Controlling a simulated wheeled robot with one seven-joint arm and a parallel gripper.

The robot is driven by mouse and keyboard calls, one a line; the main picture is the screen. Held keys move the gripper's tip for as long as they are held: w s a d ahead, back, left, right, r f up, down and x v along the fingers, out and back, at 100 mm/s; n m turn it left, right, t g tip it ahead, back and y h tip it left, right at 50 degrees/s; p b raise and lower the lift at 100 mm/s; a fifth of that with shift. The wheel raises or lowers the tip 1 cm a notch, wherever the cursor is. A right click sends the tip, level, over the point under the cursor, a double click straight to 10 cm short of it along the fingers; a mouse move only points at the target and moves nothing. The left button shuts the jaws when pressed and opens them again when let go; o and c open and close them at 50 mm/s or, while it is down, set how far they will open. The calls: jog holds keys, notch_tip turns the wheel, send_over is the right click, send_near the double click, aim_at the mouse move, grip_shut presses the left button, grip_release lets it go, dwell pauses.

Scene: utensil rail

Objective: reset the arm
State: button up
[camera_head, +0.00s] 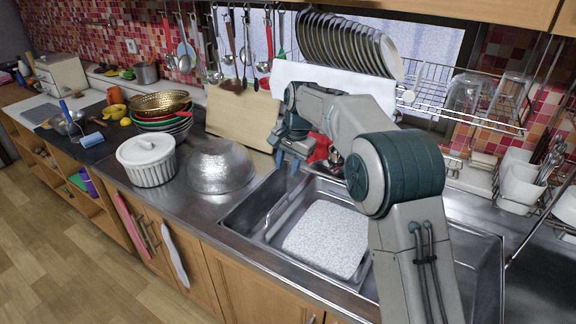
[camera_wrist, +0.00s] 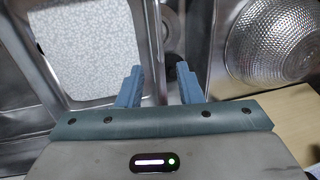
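My gripper (camera_head: 290,160) hangs over the left edge of the sink (camera_head: 262,204), fingers pointing down. In the wrist view its two blue fingers (camera_wrist: 159,88) are spread apart with nothing between them. My arm reaches in from the lower right across the sink. The utensil rail with hanging ladles (camera_head: 270,40) and other utensils runs along the wall behind the gripper.
A metal colander (camera_head: 222,166) and white lidded pot (camera_head: 148,160) stand left of the sink, with stacked bowls (camera_head: 160,108) behind. A cutting board (camera_head: 240,115) leans at the wall. A dish rack (camera_head: 440,95) with plates (camera_head: 350,42) hangs above. A pale mat (camera_head: 325,238) lies in the sink.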

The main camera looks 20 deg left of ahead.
jog(key=s+d+r+n+t, duration=0.1)
jog(key=s+d+r, duration=0.25)
jog(key=d, duration=0.35)
jog(key=s+d+r+h, duration=0.1)
jog(key=s+d+r, duration=0.1)
jog(key=s+d, duration=0.45)
jog(key=s+d+r+n+t, duration=0.1)
jog(key=s+d+r, duration=0.15)
jog(key=d, duration=0.65)
jog(key=s+d+f, duration=0.3)
jog(key=s+d, duration=0.3)
jog(key=s, duration=0.3)
jog(key=s+d+f+n+h, duration=0.1)
jog(key=s+d+f, duration=0.2)
jog(key=s, duration=0.7)
jog(key=d, duration=0.2)
jog(key=shift+s+d, duration=0.2)
jog(key=shift+d, duration=0.15)
